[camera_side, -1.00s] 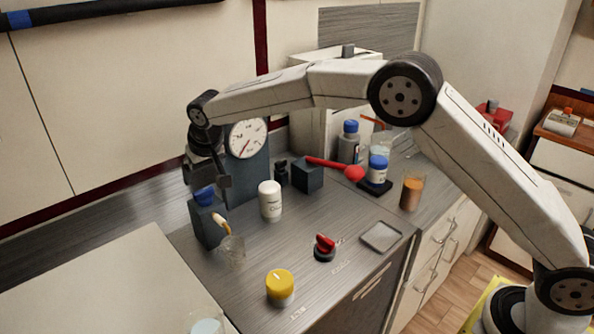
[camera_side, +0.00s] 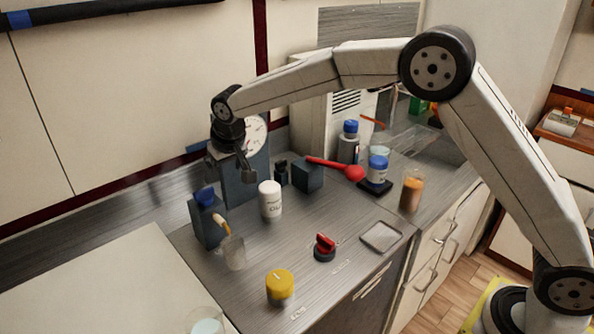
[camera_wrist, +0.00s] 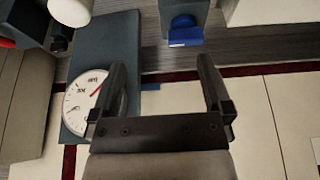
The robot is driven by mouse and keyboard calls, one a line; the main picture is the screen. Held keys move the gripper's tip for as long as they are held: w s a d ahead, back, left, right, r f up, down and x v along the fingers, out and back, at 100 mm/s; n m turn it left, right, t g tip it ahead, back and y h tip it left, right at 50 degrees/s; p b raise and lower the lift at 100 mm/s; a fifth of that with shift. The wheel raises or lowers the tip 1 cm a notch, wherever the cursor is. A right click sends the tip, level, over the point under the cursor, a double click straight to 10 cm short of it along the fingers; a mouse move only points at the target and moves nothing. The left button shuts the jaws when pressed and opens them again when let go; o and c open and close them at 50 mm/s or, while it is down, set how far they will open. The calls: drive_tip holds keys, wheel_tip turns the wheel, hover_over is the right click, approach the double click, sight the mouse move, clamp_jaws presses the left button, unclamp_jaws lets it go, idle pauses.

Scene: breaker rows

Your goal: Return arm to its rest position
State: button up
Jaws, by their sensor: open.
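My gripper (camera_side: 231,176) is raised above the worktop at the left in the side view, in front of the round dial gauge (camera_side: 256,134). Its fingers are apart with nothing between them. In the wrist view my gripper (camera_wrist: 165,82) also shows two spread, empty fingers. The dial gauge (camera_wrist: 92,97) on its dark panel lies to their left there. A dark block with a blue knob (camera_wrist: 184,32) sits beyond the fingertips. In the side view this blue-topped block (camera_side: 207,222) stands below and left of the gripper, apart from it.
A white bottle (camera_side: 270,202), a beaker with a yellow-orange stick (camera_side: 233,252), a yellow-capped jar (camera_side: 280,287) and a red knob (camera_side: 325,247) stand on the worktop. A red spoon (camera_side: 340,168) rests by a dark block. A shallow tray (camera_side: 381,237) lies near the right edge.

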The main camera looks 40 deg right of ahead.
drive_tip(key=s+d+f, duration=0.2)
drive_tip(key=s+d, duration=0.3)
drive_tip(key=s, duration=0.5)
drive_tip(key=s+d+f+g, duration=0.1)
drive_tip(key=s+d, duration=0.4)
drive_tip(key=s, duration=0.5)
drive_tip(key=s+d+f, duration=0.3)
drive_tip(key=s+d, duration=0.2)
drive_tip(key=s, duration=0.6)
drive_tip(key=shift+f+g, duration=0.25)
drive_tip(key=shift+g, duration=0.05)
